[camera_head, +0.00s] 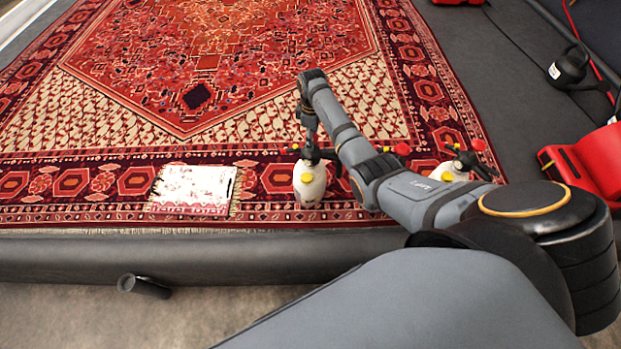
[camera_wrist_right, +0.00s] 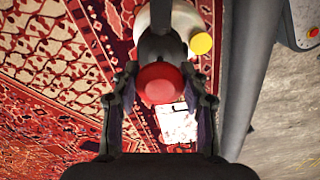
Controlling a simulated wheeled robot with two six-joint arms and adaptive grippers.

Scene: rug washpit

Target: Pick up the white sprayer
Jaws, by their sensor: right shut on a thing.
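A white sprayer (camera_head: 309,184) with a black head and yellow cap stands upright on the red patterned rug, near its front edge. My right gripper (camera_head: 313,152) is at its head from above, shut on it. In the right wrist view the sprayer's red knob (camera_wrist_right: 160,83) lies between the two fingers, with the white bottle (camera_wrist_right: 181,17) and yellow cap (camera_wrist_right: 201,43) beyond. A second white sprayer (camera_head: 446,172) stands to the right, partly hidden by my right arm. My left gripper is not in view.
A white fringed sheet (camera_head: 192,188) lies on the rug (camera_head: 100,130) left of the sprayer. A grey padded border (camera_head: 190,257) runs along the front, with a dark cylinder (camera_head: 143,286) before it. A red machine (camera_head: 590,165) and a black container (camera_head: 568,67) stand at right.

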